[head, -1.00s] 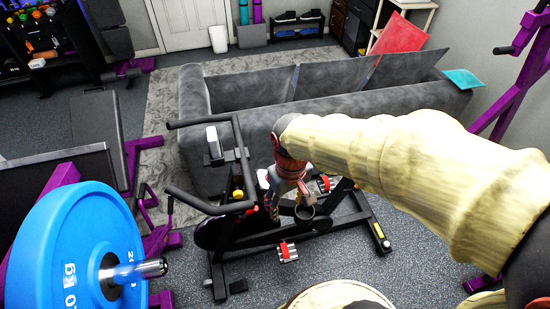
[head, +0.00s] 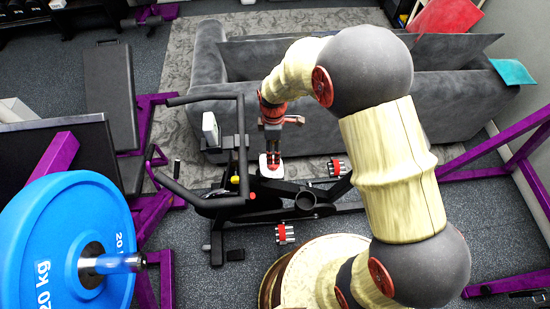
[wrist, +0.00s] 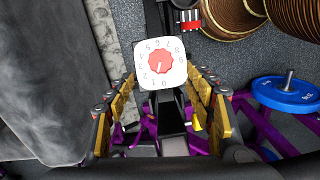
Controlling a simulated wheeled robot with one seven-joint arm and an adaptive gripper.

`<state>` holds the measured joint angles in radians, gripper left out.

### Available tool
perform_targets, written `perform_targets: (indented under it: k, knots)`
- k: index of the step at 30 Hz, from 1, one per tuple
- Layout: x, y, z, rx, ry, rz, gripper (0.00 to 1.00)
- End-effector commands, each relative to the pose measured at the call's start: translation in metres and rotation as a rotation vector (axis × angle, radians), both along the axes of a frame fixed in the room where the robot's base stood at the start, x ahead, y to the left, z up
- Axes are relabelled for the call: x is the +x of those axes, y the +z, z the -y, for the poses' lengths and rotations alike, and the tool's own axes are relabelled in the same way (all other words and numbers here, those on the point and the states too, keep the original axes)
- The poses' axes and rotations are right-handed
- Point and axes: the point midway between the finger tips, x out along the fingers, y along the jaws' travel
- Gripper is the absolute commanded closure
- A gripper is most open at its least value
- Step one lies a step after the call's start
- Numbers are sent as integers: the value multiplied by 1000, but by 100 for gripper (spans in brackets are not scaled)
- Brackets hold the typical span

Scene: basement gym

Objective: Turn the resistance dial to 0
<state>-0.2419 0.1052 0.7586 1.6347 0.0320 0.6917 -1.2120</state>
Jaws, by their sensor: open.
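The resistance dial (wrist: 161,63) is a white rounded plate with a red scalloped knob and printed numbers around it. It shows near the top middle of the wrist view. The knob's white mark points down, close to the 1. In the head view the dial (head: 266,171) is a small white and red patch on the black exercise bike (head: 232,204). My gripper (head: 272,145) points down just above it, open and empty. In the wrist view the fingers of my gripper (wrist: 160,85) stand apart on either side below the dial. I cannot tell the remaining gap.
The bike's handlebars and white console (head: 210,130) stand left of my gripper. A grey sofa (head: 345,75) lies close behind the bike. A blue weight plate (head: 60,245) is at the front left. Purple rack bars (head: 500,150) stand at the right.

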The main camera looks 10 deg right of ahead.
Motion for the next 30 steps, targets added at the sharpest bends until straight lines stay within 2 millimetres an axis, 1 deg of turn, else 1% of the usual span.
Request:
perform_targets:
  k: [9, 12, 15, 19, 27, 30]
  knots:
    - [-4, -46, 0, -1, 1, -5, 47]
    - [-5, -60, 0, 0, 0, -4, 47]
    - [-5, -69, 0, 0, 0, -4, 47]
    - [-5, -75, 0, 0, 0, -1, 47]
    - [-5, -75, 0, 0, 0, -1, 47]
    - [-5, -76, 0, -1, 0, -2, 52]
